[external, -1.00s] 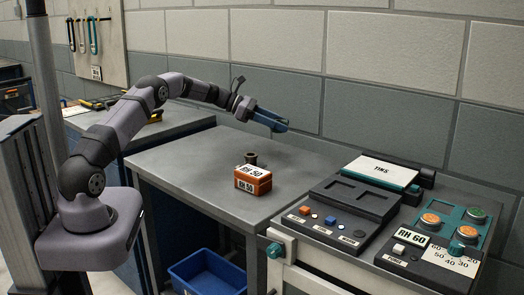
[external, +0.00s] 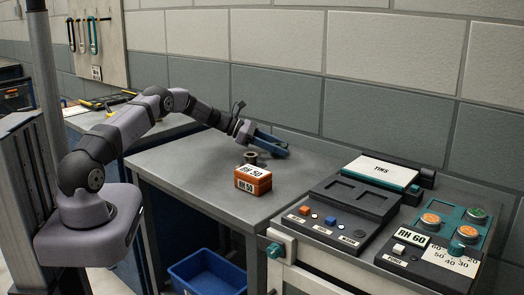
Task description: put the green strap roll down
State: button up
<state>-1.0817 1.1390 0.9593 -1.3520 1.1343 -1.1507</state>
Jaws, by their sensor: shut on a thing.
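My gripper (external: 272,144) is low over the far part of the grey workbench (external: 190,158), its dark blue fingers slanting down to the right. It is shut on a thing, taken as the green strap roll. The roll cannot be made out apart from the fingers at this size. The fingertips are close to the bench top. Whether the held thing touches the bench, I cannot tell. A small dark brown cylinder (external: 250,158) stands just left of and below the fingers.
To the right stand a dark tray (external: 345,215) and a panel with orange and green round pieces (external: 433,235). A blue bin (external: 208,275) is below.

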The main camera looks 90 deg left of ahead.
jog(key=shift+f, duration=0.1)
jog(key=o, duration=1.1)
jog(key=shift+r, duration=0.2)
jog(key=b+v, duration=0.2)
jog(key=v, duration=1)
jog(key=shift+r, duration=0.1)
